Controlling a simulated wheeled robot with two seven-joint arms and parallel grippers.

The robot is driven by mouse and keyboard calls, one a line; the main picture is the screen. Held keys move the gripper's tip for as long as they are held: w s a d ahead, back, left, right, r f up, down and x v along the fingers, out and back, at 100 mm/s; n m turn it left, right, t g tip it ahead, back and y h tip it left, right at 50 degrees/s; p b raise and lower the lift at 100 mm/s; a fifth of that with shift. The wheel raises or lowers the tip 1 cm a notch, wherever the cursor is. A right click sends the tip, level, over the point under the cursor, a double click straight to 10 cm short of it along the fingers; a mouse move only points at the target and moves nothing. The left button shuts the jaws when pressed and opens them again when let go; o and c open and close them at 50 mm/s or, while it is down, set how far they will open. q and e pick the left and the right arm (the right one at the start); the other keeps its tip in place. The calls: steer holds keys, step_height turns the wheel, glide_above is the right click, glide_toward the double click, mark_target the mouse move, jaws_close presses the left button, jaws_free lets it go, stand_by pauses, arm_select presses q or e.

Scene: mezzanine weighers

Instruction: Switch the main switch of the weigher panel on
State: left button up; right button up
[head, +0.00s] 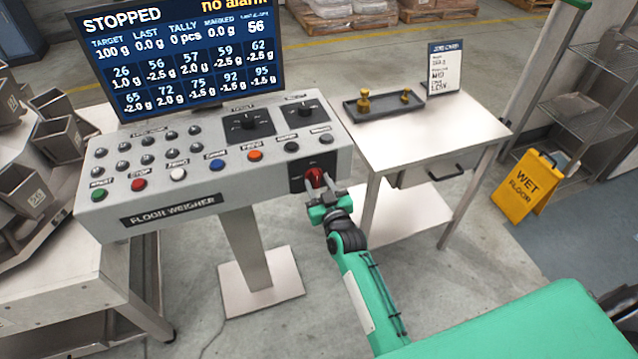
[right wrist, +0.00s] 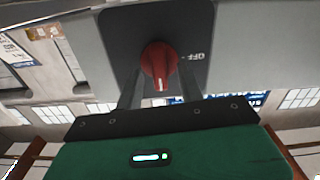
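The main switch is a red rotary knob (head: 314,177) on a black plate (head: 300,184) at the right end of the weigher panel's front face. In the right wrist view the knob (right wrist: 159,60) shows close up, its white pointer line toward the bottom of the picture. An upside-down OFF mark is to its right, away from the pointer. My right gripper (head: 322,184) is at the knob; its two fingers (right wrist: 159,80) stand apart, one on each side of it. I cannot tell whether they touch it. My left gripper is not in view.
The panel (head: 165,207) carries several buttons and two black dials above the switch. Its screen (head: 185,50) reads STOPPED and no alarm. A side table (head: 430,135) with a dark tray (head: 384,106) stands close to the right. A yellow wet-floor sign (head: 522,187) stands farther right.

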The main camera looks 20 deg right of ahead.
jaws_close()
steer(key=shift+m, duration=0.6)
jaws_free()
